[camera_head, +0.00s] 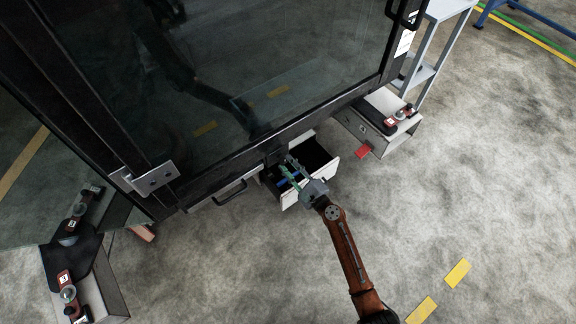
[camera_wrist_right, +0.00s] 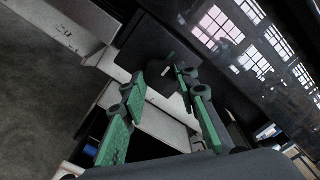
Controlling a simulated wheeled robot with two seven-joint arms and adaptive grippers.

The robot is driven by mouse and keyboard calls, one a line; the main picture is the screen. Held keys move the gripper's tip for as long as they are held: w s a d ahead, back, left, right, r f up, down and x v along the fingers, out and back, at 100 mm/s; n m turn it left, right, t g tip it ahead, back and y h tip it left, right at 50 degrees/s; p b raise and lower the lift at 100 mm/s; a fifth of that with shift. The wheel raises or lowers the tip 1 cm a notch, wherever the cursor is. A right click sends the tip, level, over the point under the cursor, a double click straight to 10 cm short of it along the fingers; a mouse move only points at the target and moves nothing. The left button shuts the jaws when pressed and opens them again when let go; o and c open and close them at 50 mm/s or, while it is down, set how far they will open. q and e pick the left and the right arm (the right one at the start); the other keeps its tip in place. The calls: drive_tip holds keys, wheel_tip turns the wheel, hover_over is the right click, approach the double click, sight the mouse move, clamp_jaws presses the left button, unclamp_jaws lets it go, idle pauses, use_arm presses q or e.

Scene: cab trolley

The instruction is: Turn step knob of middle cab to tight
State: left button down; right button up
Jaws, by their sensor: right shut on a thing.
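The middle cab (camera_head: 250,70) is a dark-framed glass cabinet filling the upper middle of the head view. Below its lower edge a white-fronted step box (camera_head: 318,176) with a dark inside stands out. My right gripper (camera_head: 286,167) reaches over this box toward the cab's lower edge. In the wrist view its green fingers (camera_wrist_right: 160,77) are shut on a small black block, the step knob (camera_wrist_right: 163,84), with one finger on each side. The knob is hidden in the head view, so I cannot read its turn position. My left gripper is not in view.
Steps with red-and-black fittings stand at the right (camera_head: 375,128) and lower left (camera_head: 90,275). A black handle (camera_head: 230,192) sits left of the open box. A grey rack (camera_head: 432,50) stands at upper right. The concrete floor (camera_head: 480,170) is clear at right.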

drive_tip(key=shift+f, duration=0.2)
drive_tip(key=o, duration=0.9)
drive_tip(key=shift+o, duration=1.2)
drive_tip(key=shift+r, duration=0.1)
drive_tip(key=v, duration=1.2)
